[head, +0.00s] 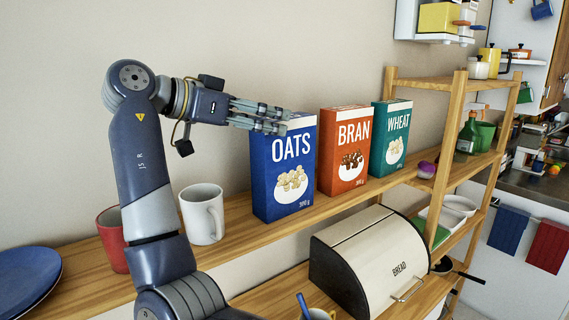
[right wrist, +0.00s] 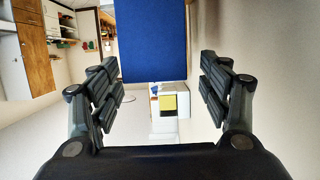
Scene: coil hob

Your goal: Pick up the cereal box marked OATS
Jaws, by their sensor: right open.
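The blue OATS cereal box (head: 284,165) stands upright on the wooden shelf, its lettered front facing me. My right gripper (head: 270,117) is at the upper left of the box in the head view, with its fingers pointing right and overlapping the box's top edge. In the right wrist view the two fingers (right wrist: 160,68) are spread wide, and a plain blue face of the OATS box (right wrist: 152,42) shows between them with gaps at both sides. The right gripper is open and holds nothing. My left gripper is in neither view.
An orange BRAN box (head: 344,150) and a green WHEAT box (head: 391,138) stand to the right of OATS. A white mug (head: 203,214) and a red mug (head: 111,240) stand to its left. A cream bread bin (head: 365,260) is lower in front.

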